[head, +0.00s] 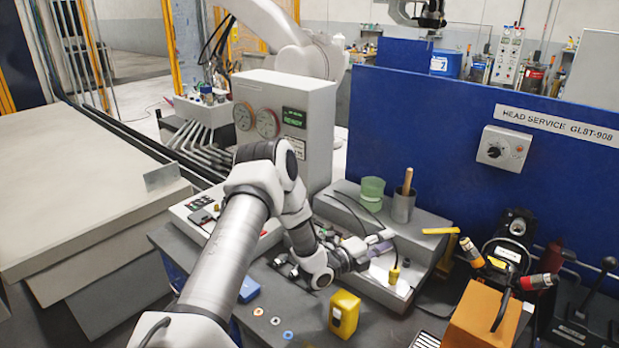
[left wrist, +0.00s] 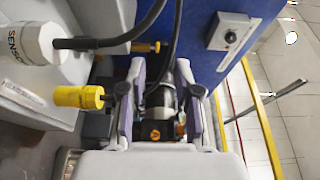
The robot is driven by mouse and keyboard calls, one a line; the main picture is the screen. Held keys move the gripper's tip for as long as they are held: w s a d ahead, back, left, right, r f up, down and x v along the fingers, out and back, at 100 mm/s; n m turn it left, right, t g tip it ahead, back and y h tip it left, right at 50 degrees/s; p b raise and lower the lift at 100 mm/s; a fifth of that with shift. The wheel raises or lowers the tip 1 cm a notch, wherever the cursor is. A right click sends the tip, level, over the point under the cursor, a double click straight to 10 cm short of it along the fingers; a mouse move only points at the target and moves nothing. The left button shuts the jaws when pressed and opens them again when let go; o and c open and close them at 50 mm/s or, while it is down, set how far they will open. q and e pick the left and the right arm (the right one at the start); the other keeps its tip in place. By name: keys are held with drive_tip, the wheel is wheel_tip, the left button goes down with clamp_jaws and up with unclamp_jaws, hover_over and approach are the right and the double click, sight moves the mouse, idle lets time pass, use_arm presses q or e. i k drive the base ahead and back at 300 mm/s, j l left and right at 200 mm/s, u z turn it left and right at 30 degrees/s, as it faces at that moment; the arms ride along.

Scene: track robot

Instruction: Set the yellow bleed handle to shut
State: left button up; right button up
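A yellow handle (head: 441,231), which looks like the bleed handle, sits at the right end of the grey stepped housing (head: 428,252), its bar pointing left with a part running down. A yellow piece in the left wrist view (left wrist: 147,47), beyond the fingers, is probably the same handle. My left gripper (head: 382,246) is over the housing's front, left of the handle and apart from it. In the left wrist view the fingers (left wrist: 159,105) stand apart with nothing gripped. I cannot tell which handle position is shut. My right gripper is not in view.
A yellow plug (head: 394,275) on a black cable is close to my left gripper. A green cup (head: 372,189) and a grey cup (head: 402,206) stand on the housing. An orange box (head: 482,318) stands at right, before the blue wall (head: 450,130).

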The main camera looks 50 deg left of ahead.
sight(455, 231)
drive_tip(key=k+j, duration=0.1)
drive_tip(key=k, duration=0.45)
drive_tip(key=i+j, duration=0.25)
drive_tip(key=j, duration=0.15)
drive_tip(key=i+j, duration=0.55)
drive_tip(key=j, duration=0.3)
drive_tip(key=u, duration=0.05)
